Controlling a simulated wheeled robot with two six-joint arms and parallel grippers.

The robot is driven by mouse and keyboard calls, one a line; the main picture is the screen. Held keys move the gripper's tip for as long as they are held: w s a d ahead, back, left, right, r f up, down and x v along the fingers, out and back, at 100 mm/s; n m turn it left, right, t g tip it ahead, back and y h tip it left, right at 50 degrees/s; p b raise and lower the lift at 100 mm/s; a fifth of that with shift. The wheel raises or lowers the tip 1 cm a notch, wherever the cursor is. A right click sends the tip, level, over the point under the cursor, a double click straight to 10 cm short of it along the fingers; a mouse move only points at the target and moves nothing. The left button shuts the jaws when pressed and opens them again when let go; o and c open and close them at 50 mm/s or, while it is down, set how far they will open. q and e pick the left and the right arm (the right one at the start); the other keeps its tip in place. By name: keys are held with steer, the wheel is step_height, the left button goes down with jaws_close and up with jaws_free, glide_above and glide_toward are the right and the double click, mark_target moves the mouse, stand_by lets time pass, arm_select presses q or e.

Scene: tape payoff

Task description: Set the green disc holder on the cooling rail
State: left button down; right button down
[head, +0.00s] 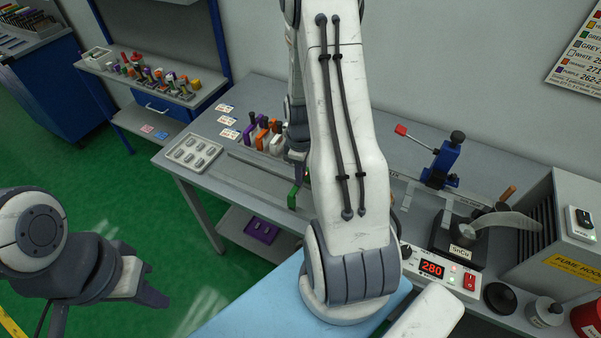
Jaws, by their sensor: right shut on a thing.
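My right gripper (299,168) points down over the workbench, partly hidden behind its own arm. It is shut on the green disc holder (293,197), which shows as a small green piece below the fingers. A long narrow dark strip (252,162), which looks like the cooling rail, lies along the bench beside and behind the gripper. I cannot tell whether the holder touches the bench or rail. My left gripper (136,277) is at the lower left, off the bench, with its fingers apart and empty.
Purple, orange and white holders (262,135) stand behind the strip. A grey tray (192,154) and label cards (228,121) are at the bench's left. A blue-handled device (440,162), a controller reading 280 (432,268) and a fume hood (572,225) occupy the right.

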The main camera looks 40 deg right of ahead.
steer(key=shift+f, duration=0.3)
stand_by(0.4)
steer(key=shift+c, duration=0.2)
jaws_free()
steer(key=shift+r, duration=0.15)
steer(key=shift+r+p, duration=2.8)
steer(key=shift+r, duration=0.6)
